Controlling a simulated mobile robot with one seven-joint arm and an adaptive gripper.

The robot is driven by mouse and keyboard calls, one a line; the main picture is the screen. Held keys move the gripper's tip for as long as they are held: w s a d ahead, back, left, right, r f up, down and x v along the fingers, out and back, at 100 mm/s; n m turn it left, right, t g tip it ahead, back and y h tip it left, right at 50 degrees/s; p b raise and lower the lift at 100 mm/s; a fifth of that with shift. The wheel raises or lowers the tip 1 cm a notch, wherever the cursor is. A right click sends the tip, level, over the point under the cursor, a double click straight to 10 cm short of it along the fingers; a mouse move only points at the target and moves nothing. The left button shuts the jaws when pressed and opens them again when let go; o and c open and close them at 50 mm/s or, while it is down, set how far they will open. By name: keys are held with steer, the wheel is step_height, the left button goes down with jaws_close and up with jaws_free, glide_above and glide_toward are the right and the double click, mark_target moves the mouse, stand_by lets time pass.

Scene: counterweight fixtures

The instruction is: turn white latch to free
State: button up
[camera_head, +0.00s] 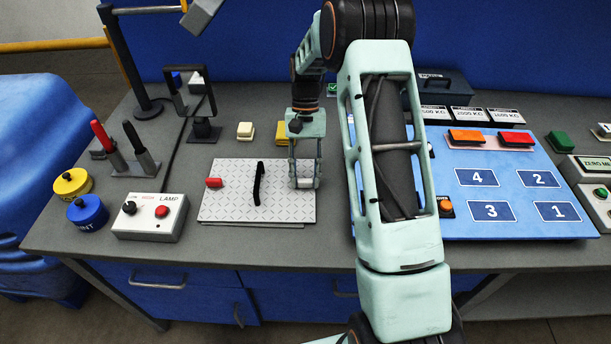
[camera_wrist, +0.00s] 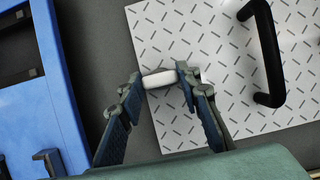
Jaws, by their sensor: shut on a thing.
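The white latch (camera_wrist: 159,79) is a short white bar at the edge of a patterned metal plate (camera_wrist: 215,45). In the wrist view it lies between the fingertips of my gripper (camera_wrist: 160,80), with one finger at each end. My gripper is shut on it. In the head view my gripper (camera_head: 304,180) points down at the plate's right edge, and the latch (camera_head: 305,183) shows small between the fingers. A black handle (camera_head: 258,184) stands on the plate, and a red latch (camera_head: 214,182) is at its left edge.
Left of the plate stands a lamp box (camera_head: 150,219) with a red button. A blue board (camera_head: 515,175) with numbered spots lies to the right, partly behind my arm. Yellow and white blocks (camera_head: 245,130) stand behind the plate. The bench's front edge is clear.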

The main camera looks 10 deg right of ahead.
stand_by(0.4)
steer(key=o, duration=1.2)
steer(key=shift+c, duration=0.2)
steer(key=v, duration=1.2)
